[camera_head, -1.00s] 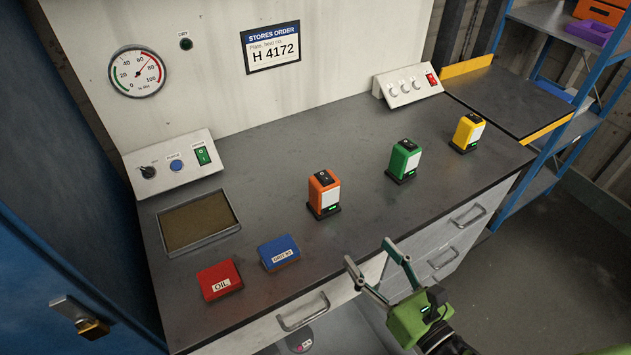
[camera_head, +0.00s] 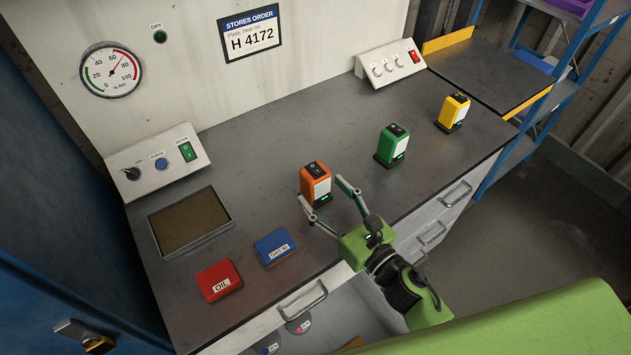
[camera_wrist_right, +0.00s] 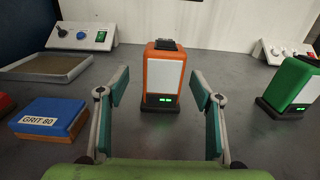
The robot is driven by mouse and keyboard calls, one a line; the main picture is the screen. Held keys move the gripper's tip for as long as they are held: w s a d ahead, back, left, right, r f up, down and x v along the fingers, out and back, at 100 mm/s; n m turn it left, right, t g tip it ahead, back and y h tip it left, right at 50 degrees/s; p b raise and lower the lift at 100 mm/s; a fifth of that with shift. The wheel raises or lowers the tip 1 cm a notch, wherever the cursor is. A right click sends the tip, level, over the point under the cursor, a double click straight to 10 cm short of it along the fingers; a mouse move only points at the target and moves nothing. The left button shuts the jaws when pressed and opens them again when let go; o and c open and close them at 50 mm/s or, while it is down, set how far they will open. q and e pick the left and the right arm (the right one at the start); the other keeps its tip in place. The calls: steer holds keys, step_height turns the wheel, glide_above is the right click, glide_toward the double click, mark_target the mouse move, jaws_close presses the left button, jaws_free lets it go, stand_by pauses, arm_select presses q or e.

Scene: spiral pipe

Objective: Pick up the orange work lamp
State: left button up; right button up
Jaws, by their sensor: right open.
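The orange work lamp (camera_head: 315,181) stands upright on the grey counter, with a black top, a white front panel and a dark base. In the right wrist view the lamp (camera_wrist_right: 163,76) stands ahead, centred between the fingers, with green lights lit on its base. My right gripper (camera_head: 324,202) is open just in front of the lamp at the counter's front side. In the right wrist view its two fingers (camera_wrist_right: 160,92) are spread wide with nothing between the pads; the lamp appears just beyond the tips. My left gripper is not in view.
A green lamp (camera_head: 391,145) and a yellow lamp (camera_head: 453,112) stand to the right. A blue GRIT 80 box (camera_head: 274,247), a red OIL box (camera_head: 218,280) and a shallow tray (camera_head: 232,225) lie to the left. Control boxes stand along the back wall.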

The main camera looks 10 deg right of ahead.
mark_target(322, 188)
steer(key=x, duration=0.1)
steer(key=p+x, duration=0.1)
steer(key=x, duration=0.2)
steer(key=shift+w+d+r, duration=0.1)
steer(key=shift+d, duration=0.15)
steer(key=shift+w+a, duration=0.15)
steer(key=shift+w, duration=0.2)
steer(key=shift+s, duration=0.1)
steer(key=c, duration=1.5)
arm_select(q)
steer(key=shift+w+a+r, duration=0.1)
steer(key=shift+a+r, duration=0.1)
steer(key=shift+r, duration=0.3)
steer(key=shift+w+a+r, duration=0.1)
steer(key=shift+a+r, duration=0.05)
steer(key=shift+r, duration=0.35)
arm_select(e)
steer(key=shift+o, duration=0.2)
